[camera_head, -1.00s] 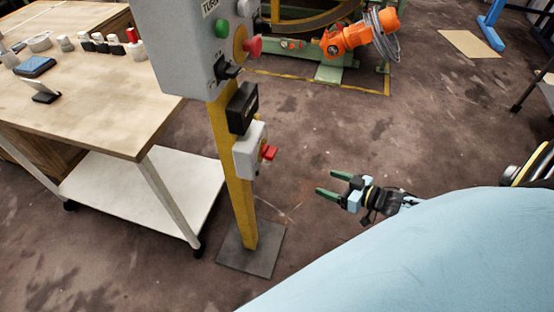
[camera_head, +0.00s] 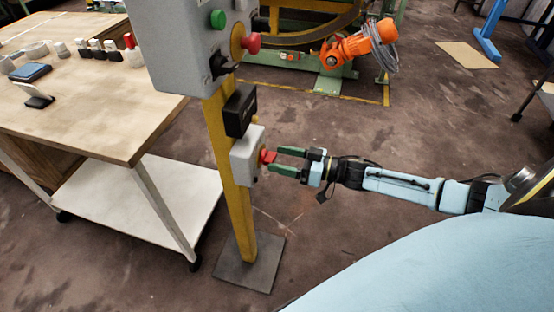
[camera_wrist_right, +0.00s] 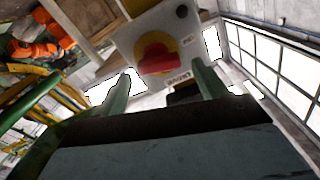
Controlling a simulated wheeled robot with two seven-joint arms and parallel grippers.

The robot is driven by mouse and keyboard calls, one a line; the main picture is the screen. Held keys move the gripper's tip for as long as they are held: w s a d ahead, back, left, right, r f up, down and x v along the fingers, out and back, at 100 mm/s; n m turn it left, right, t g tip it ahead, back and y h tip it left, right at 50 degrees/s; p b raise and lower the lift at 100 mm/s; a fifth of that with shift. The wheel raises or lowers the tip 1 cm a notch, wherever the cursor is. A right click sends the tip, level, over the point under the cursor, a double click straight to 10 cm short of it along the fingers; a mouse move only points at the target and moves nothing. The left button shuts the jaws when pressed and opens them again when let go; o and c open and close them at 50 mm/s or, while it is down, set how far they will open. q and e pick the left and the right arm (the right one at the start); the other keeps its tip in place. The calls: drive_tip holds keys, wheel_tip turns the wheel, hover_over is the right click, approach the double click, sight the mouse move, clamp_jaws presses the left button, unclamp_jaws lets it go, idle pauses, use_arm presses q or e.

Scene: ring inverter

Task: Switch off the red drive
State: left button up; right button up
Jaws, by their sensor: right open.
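The red drive switch is a red rotary handle (camera_head: 267,157) on a small light-grey box (camera_head: 244,150) fixed to a yellow post. In the right wrist view the red handle (camera_wrist_right: 160,62) sits on a yellow round plate, with the grey box behind it. My right gripper (camera_head: 282,160) is open, with its green fingers pointing left at the handle. In the wrist view the fingers (camera_wrist_right: 160,90) are spread to either side below the handle; I cannot tell whether they touch it. My left gripper is not in view.
A larger grey control box (camera_head: 185,45) with green and red buttons is above on the yellow post (camera_head: 222,125). A black box (camera_head: 240,110) sits between. A wooden workbench (camera_head: 95,115) stands left. An orange robot arm (camera_head: 350,45) is behind.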

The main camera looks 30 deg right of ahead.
drive_tip(key=shift+x, duration=0.9)
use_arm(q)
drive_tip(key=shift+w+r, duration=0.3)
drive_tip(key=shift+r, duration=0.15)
use_arm(e)
drive_tip(key=c, duration=1)
drive_tip(key=shift+n, duration=0.6)
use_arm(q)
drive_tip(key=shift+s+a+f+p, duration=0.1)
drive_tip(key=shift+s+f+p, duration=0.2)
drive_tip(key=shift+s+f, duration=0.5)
use_arm(e)
drive_tip(key=shift+a+n, duration=0.1)
drive_tip(key=shift+n, duration=0.9)
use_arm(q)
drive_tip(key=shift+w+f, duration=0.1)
use_arm(e)
drive_tip(key=o, duration=1)
